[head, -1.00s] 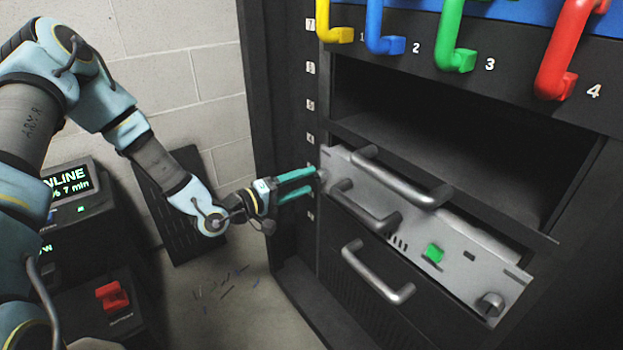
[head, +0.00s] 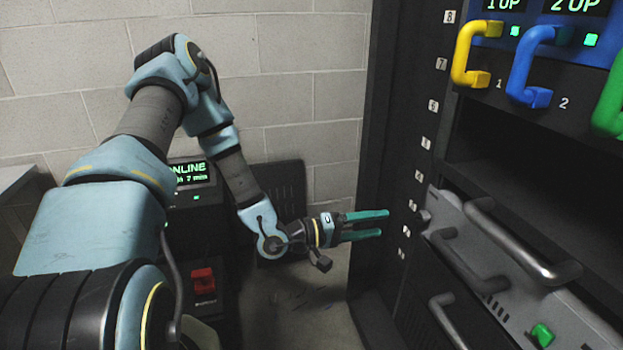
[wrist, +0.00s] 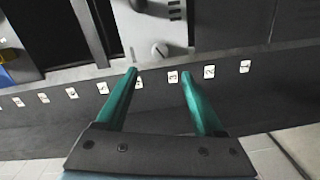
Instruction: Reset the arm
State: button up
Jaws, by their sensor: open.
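My gripper (head: 383,226) is open and empty, its two teal fingers apart and pointing right toward the rack's numbered post in the head view. In the wrist view my gripper (wrist: 158,78) has nothing between its fingers; the post with number labels lies beyond them. My arm stretches from the lower left, up and over, then down to the gripper. A grey drive unit (head: 590,318) with metal handles and a green button (head: 542,335) sits partly out of the rack, right of the gripper. In the head view the fingers appear apart from it.
The rack post (head: 399,130) stands just right of the fingers. Above are yellow (head: 461,55), blue (head: 519,70) and green (head: 608,105) handles. A black cabinet with an ONLINE screen (head: 188,173) and a red switch (head: 203,279) stands behind my arm. Bits litter the floor (head: 312,292).

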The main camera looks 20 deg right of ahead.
jog(key=shift+w, duration=0.1)
jog(key=w+a+f+m+t+y, duration=0.1)
jog(key=w+a+f+t+y, duration=0.25)
jog(key=w+a+y, duration=0.65)
jog(key=w+a+r+n+t+y, duration=0.1)
jog(key=a+r+y, duration=0.2)
jog(key=a, duration=0.7)
jog(key=w+a+r+t+y, duration=0.1)
jog(key=w+a+r+y, duration=0.2)
jog(key=a, duration=0.6)
jog(key=s+a+r+n+g+y+p, duration=0.1)
jog(key=s+a+r+n+g, duration=0.15)
jog(key=s+a+r, duration=0.8)
notch_tip(320, 180, up, 23)
jog(key=d+p, duration=0.1)
jog(key=p, duration=2.3)
jog(key=shift+s+d, duration=0.2)
jog(key=shift+s, duration=0.15)
jog(key=shift+f, duration=0.1)
